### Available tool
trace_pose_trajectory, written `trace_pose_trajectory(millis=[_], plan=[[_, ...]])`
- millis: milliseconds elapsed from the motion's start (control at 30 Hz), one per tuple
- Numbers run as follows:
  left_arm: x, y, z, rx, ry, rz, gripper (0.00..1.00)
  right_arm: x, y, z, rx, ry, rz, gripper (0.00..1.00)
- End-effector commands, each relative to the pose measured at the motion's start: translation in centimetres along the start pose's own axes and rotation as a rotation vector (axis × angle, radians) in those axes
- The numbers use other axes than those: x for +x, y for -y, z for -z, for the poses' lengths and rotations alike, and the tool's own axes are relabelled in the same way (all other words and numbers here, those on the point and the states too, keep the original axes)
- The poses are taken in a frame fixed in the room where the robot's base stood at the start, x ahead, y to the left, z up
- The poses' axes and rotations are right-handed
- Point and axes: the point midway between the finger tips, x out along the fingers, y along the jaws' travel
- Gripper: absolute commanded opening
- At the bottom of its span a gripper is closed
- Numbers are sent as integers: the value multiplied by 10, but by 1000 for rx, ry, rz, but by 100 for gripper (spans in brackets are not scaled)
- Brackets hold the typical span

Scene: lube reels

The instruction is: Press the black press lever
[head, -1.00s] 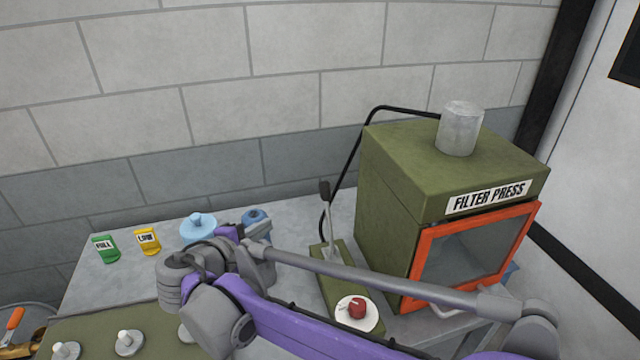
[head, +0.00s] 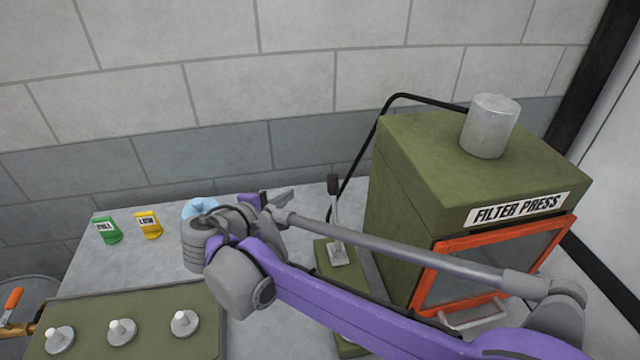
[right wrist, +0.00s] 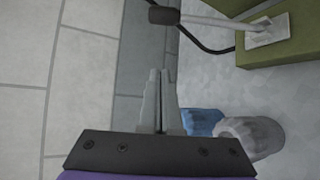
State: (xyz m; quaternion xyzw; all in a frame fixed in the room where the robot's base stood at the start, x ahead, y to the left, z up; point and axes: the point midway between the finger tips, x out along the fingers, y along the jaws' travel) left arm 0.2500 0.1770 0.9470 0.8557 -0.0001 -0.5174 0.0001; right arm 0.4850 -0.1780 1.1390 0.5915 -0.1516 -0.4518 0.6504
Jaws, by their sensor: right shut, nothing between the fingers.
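The press lever stands up from a green base (head: 325,262) beside the filter press, with a grey shaft (head: 334,212) and a black knob (head: 333,184). In the right wrist view its black knob (right wrist: 164,16) is at the top and its shaft runs right to a pale plate (right wrist: 267,30) on the green base. My right gripper (head: 285,196) is left of the lever in the head view, apart from it. In the right wrist view its fingers (right wrist: 160,75) are together and empty, below the knob. My left gripper is not in view.
The green filter press (head: 440,190) with an orange-framed door (head: 425,280) stands right of the lever. A metal cylinder (head: 490,126) sits on top. A wall is behind.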

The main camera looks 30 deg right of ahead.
Motion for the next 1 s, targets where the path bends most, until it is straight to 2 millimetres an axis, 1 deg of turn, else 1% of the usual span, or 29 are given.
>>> trace_pose_trajectory(millis=[133,267,367,600,667,800,900,1000], plan=[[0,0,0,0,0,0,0,4,0,0,0,1,0,0],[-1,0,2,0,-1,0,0,18,0,-1,1,3,0,0],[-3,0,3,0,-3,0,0,37,-1,-1,2,5,0,0],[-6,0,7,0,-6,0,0,89,-1,-1,2,4,0,0],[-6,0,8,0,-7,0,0,101,-1,-1,2,4,1,0],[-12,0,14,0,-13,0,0,93,-2,-21,1,0,-1,0],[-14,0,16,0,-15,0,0,89,-2,-31,1,0,-1,0],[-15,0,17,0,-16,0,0,88,-1,-36,1,0,0,0]])
